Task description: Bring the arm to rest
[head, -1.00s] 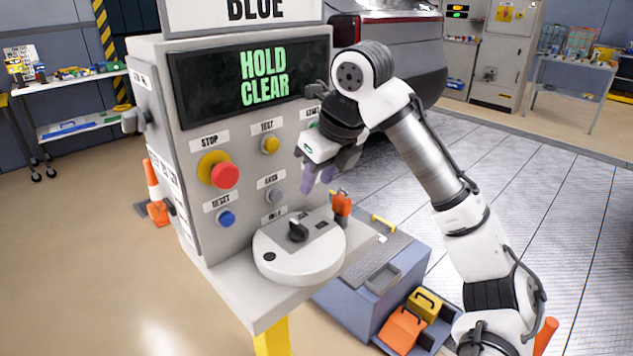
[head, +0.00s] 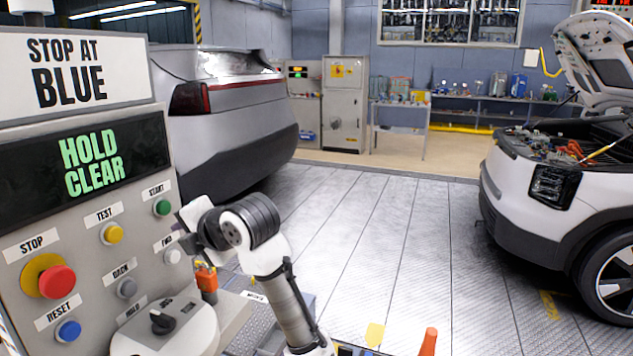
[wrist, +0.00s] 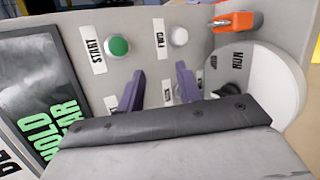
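My gripper (wrist: 158,88) is open and empty in the wrist view. Its two purple fingers stand apart, pointing toward the grey control console (head: 105,260). The green START button (wrist: 118,46) and the white FWD button (wrist: 179,37) lie beyond the fingertips. I cannot tell the exact gap to the panel. The console screen (head: 88,162) reads HOLD CLEAR in green, under a STOP AT BLUE sign (head: 75,75).
A red STOP button (head: 57,282) and a blue RESET button (head: 68,331) are on the panel. An orange item (head: 206,279) stands beside the rotary switch (head: 162,322). A grey car (head: 225,110) is behind; a white car (head: 545,195) with raised hood is right. The floor between is clear.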

